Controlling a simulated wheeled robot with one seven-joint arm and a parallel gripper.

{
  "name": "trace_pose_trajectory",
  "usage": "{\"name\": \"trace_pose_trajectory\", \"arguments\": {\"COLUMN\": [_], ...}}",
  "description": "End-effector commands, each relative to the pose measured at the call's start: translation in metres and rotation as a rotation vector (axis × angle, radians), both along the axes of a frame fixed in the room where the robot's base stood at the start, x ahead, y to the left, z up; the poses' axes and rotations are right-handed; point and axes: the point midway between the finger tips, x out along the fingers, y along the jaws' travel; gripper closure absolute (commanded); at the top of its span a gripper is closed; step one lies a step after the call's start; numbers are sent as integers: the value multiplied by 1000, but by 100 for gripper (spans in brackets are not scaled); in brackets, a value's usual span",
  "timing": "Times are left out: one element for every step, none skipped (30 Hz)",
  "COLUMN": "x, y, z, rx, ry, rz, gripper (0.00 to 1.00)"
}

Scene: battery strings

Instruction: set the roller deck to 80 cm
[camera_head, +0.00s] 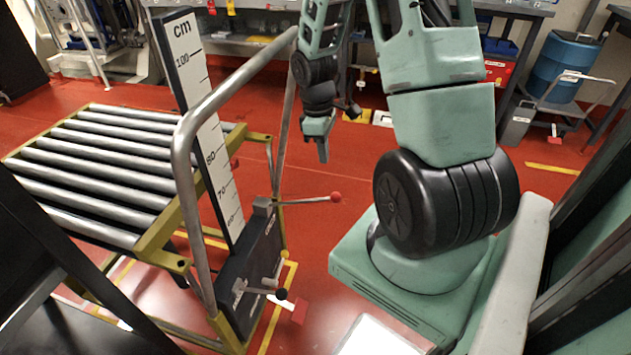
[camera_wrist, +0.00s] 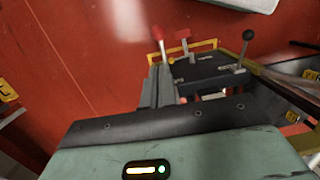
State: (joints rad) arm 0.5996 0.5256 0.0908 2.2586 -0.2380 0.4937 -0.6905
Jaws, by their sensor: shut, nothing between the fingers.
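The roller deck (camera_head: 100,170), grey rollers in a yellow frame, stands at the left in the head view. A white cm scale (camera_head: 200,120) rises at its near side, with 100, 80 and 70 readable; I cannot tell the deck's exact reading. A lever with a red knob (camera_head: 335,197) sticks out to the right from the dark post. Lower down are a lever with a black knob (camera_head: 281,294) and a red pedal (camera_head: 299,312). My gripper (camera_head: 323,158) is shut and empty, above and apart from the red knob. The wrist view shows its fingers (camera_wrist: 158,87), the red knob (camera_wrist: 158,33) and black knob (camera_wrist: 247,35).
A bent grey handrail (camera_head: 185,150) rises around the scale and post. A blue drum (camera_head: 565,68) on a cart and a workbench stand at the back. A pale flat panel (camera_head: 385,338) lies at the bottom.

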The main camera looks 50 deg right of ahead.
Motion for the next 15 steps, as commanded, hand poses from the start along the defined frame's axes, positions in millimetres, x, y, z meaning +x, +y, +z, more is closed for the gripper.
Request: {"name": "trace_pose_trajectory", "arguments": {"x": [-1, 0, 0, 0, 0, 0, 0, 0, 0, 0, -1, -1, -2, -2, -3], "y": [-1, -1, 0, 0, 0, 0, 0, 0, 0, 0, 0, 0, 1, 1, 1], "z": [0, 0, 0, 1, 1, 1, 1, 1, 0, -1, -2, -5, -8, -12, -18], "rx": [-1, -1, 0, 0, 0, 0, 0, 0, 0, -1, 0, 1, 1, 1, 1], "ry": [1, 1, 0, 0, 0, 0, 0, 0, 0, 1, 1, 3, 3, 3, 3], "rz": [-1, -1, -1, -1, -1, -1, -1, -1, -1, -1, -1, 0, 0, 0, 0], "gripper": [100, 100, 100, 100, 100, 100, 100, 100, 100, 100, 100, 100, 100, 100, 100]}}
